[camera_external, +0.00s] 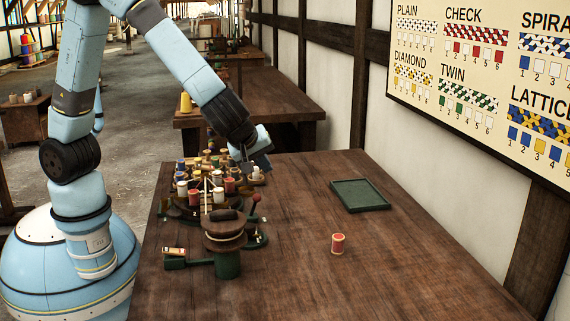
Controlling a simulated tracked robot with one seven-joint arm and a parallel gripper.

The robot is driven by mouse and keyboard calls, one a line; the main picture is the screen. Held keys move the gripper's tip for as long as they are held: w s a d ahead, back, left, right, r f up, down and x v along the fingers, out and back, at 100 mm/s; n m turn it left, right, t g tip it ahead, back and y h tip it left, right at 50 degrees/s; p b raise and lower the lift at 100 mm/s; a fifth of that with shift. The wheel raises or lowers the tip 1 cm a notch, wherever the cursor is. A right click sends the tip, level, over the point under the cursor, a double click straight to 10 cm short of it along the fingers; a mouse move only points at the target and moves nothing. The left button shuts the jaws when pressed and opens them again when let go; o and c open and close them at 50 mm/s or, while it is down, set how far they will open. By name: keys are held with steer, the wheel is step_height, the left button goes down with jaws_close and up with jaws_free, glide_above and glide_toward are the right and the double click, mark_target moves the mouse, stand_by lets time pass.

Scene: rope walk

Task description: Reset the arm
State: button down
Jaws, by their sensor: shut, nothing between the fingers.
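My arm reaches from the left over the wooden table (300,280). My gripper (258,168) is at the far side of the braiding machine (226,262), low above its rear right edge. The gripper is small in view and partly turned away. A white-topped spool (257,172) shows right by the fingertips; nothing appears held. The machine carries several bobbins in red, white and yellow on its top.
A red spool (338,243) stands alone on the table's right half. A green tray (361,195) lies empty behind it. A wall chart (490,80) of braid patterns hangs at right. The table's front right is clear.

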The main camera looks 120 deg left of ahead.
steer(key=w+d+r+m+t+h, duration=0.2)
steer(key=d+r+m+t, duration=0.45)
steer(key=r, duration=0.25)
steer(key=w+d+r+m+t+h, duration=0.2)
steer(key=d+r+m+t, duration=0.3)
steer(key=d+r, duration=0.3)
steer(key=s+d+r+m+h, duration=0.5)
steer(key=s+d+m, duration=0.25)
steer(key=d, duration=0.25)
steer(key=s+f+m+g, duration=0.2)
steer(key=s+m+g, duration=0.1)
steer(key=s, duration=0.9)
steer(key=s+d+f+m+g+y, duration=0.1)
steer(key=s+f+m+g, duration=0.2)
steer(key=s, duration=0.9)
steer(key=shift+m, duration=1.2)
steer(key=c, duration=1.8)
jaws_free()
steer(key=shift+d, duration=0.1)
steer(key=shift+c, duration=0.2)
